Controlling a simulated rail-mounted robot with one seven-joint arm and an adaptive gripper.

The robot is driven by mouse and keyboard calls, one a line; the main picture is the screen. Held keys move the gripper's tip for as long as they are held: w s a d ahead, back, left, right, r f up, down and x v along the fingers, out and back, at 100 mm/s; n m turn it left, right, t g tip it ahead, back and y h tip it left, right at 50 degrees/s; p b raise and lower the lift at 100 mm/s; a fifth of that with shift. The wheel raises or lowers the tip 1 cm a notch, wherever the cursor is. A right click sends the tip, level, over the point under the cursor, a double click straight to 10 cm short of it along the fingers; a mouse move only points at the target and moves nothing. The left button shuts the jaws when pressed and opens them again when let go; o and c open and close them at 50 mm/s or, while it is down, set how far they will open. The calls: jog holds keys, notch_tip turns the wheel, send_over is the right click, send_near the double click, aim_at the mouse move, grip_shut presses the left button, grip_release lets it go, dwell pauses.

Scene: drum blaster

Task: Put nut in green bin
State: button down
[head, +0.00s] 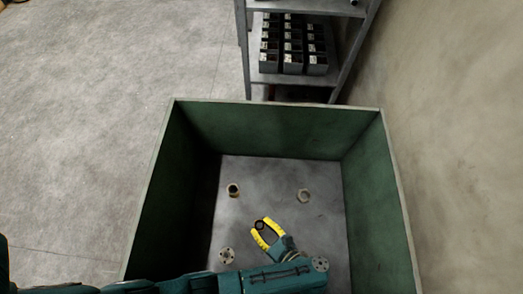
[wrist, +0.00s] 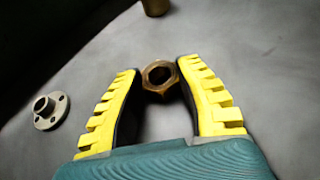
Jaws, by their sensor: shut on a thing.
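A bronze hex nut (wrist: 159,75) sits between the fingertips of my gripper (wrist: 158,78) in the wrist view, touched on both sides. In the head view the nut (head: 260,226) is a small dark ring at the tips of my gripper's yellow fingers (head: 259,224). My gripper is shut on it. The green bin (head: 270,127) is a large open box with green walls and a grey floor. My gripper and the nut are within its walls in the head view. Their exact height above the floor is hard to tell.
On the bin's floor are a brass cylindrical part (head: 233,190), a pale ring-like part (head: 304,195) and a round flange (head: 227,256). Another flange (head: 320,264) shows near my arm. A metal shelf (head: 305,80) with dark boxes stands behind the bin. A wall (head: 450,120) rises at the right.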

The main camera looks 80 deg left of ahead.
jog(key=c, duration=0.8)
grip_release()
jog(key=shift+r, duration=0.15)
jog(key=p+v, duration=0.4)
jog(key=v, duration=0.2)
jog(key=shift+w+r+p, duration=0.1)
jog(key=shift+p, duration=0.2)
jog(key=shift+w+d+r, duration=0.15)
jog(key=shift+w+d, duration=0.1)
jog(key=shift+d, duration=0.35)
